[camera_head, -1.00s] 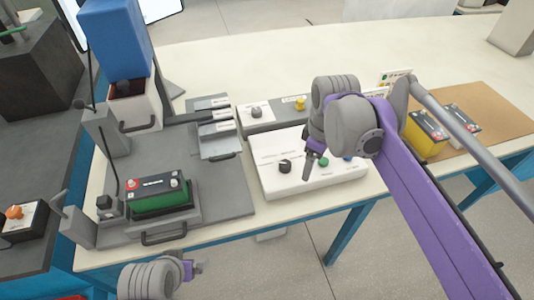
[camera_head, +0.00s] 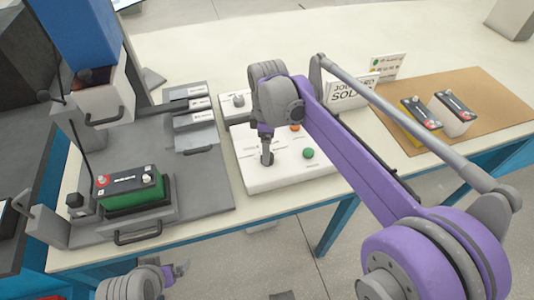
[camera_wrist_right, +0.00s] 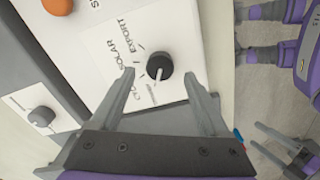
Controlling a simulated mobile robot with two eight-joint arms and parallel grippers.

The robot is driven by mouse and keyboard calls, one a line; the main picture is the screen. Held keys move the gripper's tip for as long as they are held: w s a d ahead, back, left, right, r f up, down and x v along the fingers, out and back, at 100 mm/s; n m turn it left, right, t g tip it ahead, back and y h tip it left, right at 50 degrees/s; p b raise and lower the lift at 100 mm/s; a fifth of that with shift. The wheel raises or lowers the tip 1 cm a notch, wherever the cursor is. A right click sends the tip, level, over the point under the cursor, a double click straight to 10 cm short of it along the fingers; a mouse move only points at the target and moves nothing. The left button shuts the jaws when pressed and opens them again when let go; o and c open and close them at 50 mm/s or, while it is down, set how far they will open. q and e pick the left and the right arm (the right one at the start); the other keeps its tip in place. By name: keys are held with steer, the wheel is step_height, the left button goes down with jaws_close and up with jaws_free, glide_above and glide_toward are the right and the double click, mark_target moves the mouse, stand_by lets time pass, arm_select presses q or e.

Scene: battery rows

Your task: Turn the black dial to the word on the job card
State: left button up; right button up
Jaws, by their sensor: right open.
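The black dial (camera_wrist_right: 159,66) sits on the white panel (camera_head: 290,181). In the right wrist view its white pointer mark points down in the picture, towards the gripper palm. The printed words SOLAR and EXPORT and a partly hidden word lie to its left and above. My right gripper (camera_wrist_right: 159,83) is open, its fingertips either side of the dial's lower part with gaps. In the head view the right gripper (camera_head: 267,153) hides most of the dial. The job card (camera_head: 350,92) is partly covered by my arm; "SOL" is readable. My left gripper (camera_head: 181,269) is open and empty, off the table's front edge.
A green button (camera_head: 308,153) and an orange knob (camera_head: 295,127) are on the same panel. A grey station with a green battery (camera_head: 130,187) stands left. Two batteries stand on a brown mat (camera_head: 480,84) at right. Another panel with a knob (camera_head: 238,100) lies behind.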

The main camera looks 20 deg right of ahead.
steer(key=shift+f, duration=1.6)
jaws_close()
